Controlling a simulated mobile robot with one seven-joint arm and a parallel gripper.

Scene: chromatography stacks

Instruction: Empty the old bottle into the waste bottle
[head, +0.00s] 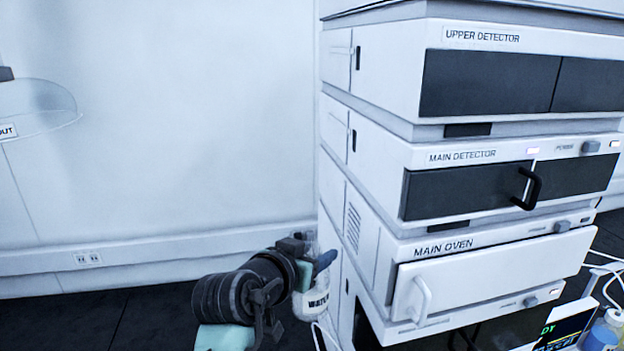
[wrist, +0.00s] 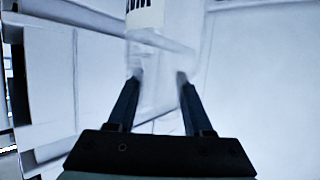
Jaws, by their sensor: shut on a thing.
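My gripper (head: 320,262) is low in the middle of the head view, close to the left side of the instrument stack. In the wrist view its two fingers (wrist: 158,80) are shut on a clear bottle (wrist: 160,50), with a white label partly cut off at the top edge. A bottle with a label starting "WATE" (head: 313,303) shows just below the gripper in the head view, partly hidden by my arm. It appears to be the held one. Its contents are not clear. I cannot identify a waste bottle.
A bottle with blue contents (head: 600,336) stands at bottom right near cables. A clear round vessel (head: 40,105) is at far left. The floor left of my arm looks clear.

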